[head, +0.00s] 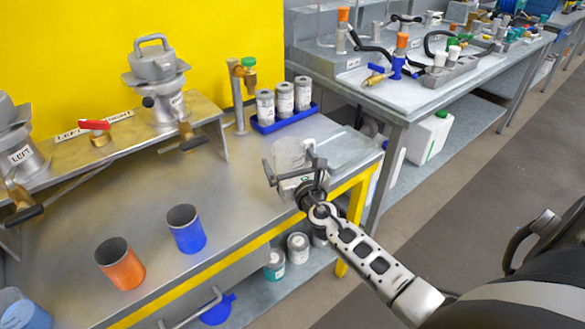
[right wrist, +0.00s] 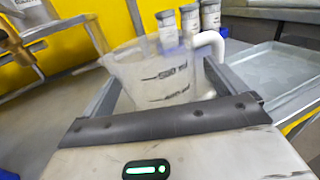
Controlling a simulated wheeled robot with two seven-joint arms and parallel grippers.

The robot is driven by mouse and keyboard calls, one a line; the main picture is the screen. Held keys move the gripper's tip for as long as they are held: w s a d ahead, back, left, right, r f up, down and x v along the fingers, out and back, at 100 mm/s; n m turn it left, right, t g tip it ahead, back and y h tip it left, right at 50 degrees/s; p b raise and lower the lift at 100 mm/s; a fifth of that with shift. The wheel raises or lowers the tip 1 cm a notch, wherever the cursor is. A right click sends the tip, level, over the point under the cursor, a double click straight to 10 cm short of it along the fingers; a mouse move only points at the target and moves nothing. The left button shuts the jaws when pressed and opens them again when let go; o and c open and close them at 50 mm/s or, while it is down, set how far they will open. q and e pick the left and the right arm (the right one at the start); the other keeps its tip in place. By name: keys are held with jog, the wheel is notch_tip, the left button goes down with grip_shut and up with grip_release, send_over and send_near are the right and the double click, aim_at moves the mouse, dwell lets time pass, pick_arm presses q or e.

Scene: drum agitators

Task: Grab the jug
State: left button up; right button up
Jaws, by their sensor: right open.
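The jug is a clear, see-through measuring jug with dark scale marks and a white handle. In the head view the jug (head: 289,153) stands at the right end of the near bench, partly behind my right gripper (head: 291,168). In the right wrist view the jug (right wrist: 158,75) fills the middle, with its handle on the right. My right gripper (right wrist: 155,65) is open, its fingers reaching out to the left and right of the jug body. I cannot tell whether a finger touches it. My left gripper is not in view.
An orange cup (head: 121,265) and a blue cup (head: 187,230) stand at the bench's front. A blue tray (head: 262,127) of grey canisters is behind the jug. A grey flat tray (head: 350,150) lies right of it. The bench middle is clear.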

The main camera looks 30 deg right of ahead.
jog(key=shift+w+d, duration=0.1)
jog(key=shift+w, duration=0.3)
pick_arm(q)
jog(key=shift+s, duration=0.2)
pick_arm(e)
jog(key=shift+c, duration=0.3)
jog(key=c, duration=1)
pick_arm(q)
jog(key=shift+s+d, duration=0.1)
pick_arm(e)
jog(key=shift+r, duration=0.1)
jog(key=shift+r, duration=0.1)
